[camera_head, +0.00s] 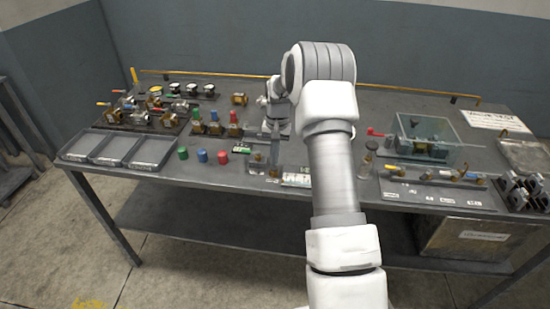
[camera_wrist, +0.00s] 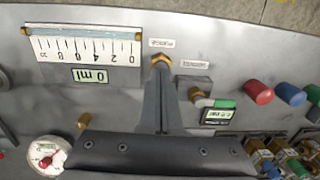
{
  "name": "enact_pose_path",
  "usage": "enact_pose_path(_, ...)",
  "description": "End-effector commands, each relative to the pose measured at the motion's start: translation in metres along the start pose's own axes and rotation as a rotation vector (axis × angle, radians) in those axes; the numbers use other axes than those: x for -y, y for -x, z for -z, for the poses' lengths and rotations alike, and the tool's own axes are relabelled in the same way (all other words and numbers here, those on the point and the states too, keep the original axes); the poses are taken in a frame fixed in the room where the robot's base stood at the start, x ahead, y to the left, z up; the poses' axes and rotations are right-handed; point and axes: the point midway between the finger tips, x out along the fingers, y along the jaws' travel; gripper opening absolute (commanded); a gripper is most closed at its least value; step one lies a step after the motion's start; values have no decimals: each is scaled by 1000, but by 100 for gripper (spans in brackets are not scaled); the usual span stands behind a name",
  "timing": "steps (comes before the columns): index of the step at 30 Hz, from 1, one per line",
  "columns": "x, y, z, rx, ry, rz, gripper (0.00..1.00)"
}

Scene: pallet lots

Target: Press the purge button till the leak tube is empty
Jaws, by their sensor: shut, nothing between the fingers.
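My gripper (camera_wrist: 160,78) is shut and empty, its fingertips right at the brass purge button (camera_wrist: 161,60) beside the PURGE label (camera_wrist: 161,43). The fingers partly cover the button, and I cannot tell whether it is pressed in. The leak scale (camera_wrist: 85,45) is a white panel with tick marks, upside down in the wrist view. Its small display (camera_wrist: 90,75) reads 0 ml. I cannot make out any liquid in the tube. In the head view my gripper (camera_head: 275,155) points down at the bench, left of the white scale panel (camera_head: 297,180).
A round gauge (camera_wrist: 48,155) and a fitting with a green-topped display (camera_wrist: 217,113) flank the fingers. Red (camera_wrist: 258,92) and blue (camera_wrist: 291,95) caps stand nearby. Trays (camera_head: 115,150) lie at the bench's left, a clear bin (camera_head: 425,138) at the right.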

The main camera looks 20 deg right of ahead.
Motion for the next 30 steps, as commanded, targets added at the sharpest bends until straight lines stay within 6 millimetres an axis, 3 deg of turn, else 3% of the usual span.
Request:
enact_pose_path(1,1,22,0,-9,1,2,0)
enact_pose_path(12,2,96,2,-14,1,4,0)
enact_pose_path(18,2,114,2,-13,1,3,0)
enact_pose_path(30,2,116,2,-13,1,4,0)
